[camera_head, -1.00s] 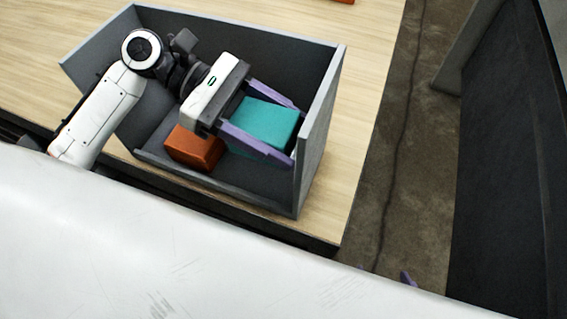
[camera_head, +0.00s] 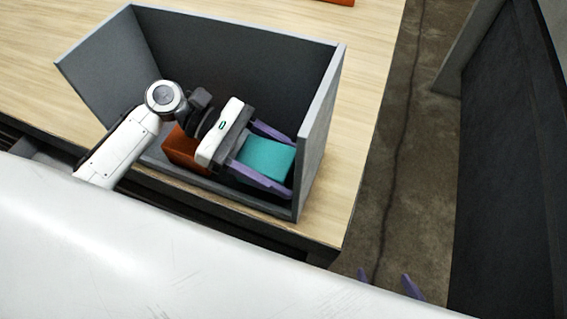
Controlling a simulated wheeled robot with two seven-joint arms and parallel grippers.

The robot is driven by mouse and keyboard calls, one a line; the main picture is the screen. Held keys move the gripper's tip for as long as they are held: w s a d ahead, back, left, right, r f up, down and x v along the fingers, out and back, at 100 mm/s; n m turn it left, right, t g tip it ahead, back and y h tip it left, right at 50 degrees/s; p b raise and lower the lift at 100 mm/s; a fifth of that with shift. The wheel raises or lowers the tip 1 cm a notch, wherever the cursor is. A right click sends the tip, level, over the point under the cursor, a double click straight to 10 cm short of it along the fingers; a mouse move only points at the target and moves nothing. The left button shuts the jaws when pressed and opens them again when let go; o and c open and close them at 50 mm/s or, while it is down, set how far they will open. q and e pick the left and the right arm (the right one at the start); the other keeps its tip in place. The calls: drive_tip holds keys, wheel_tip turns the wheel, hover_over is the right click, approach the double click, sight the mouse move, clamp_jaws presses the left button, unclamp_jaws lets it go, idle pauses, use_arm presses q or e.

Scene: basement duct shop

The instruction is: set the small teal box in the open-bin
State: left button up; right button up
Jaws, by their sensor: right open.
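The small teal box (camera_head: 266,159) is low inside the grey open-bin (camera_head: 318,125), near its right wall, and looks to be on the bin floor. Whether a finger still touches the box is unclear. The box's left end is partly hidden by the gripper.
An orange-brown block (camera_head: 181,150) lies in the bin, left of the teal box and partly behind my gripper. The bin stands on a light wooden table (camera_head: 372,75), near its front and right edges. An orange object (camera_head: 340,2) is cut off at the top edge.

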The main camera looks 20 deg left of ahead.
sight(260, 154)
use_arm(q)
drive_tip(key=shift+f, duration=0.25)
drive_tip(key=shift+f, duration=0.3)
drive_tip(key=o, duration=1.2)
drive_tip(key=shift+r, duration=0.15)
drive_tip(key=v, duration=0.7)
drive_tip(key=shift+a+r, duration=0.25)
drive_tip(key=shift+r, duration=0.3)
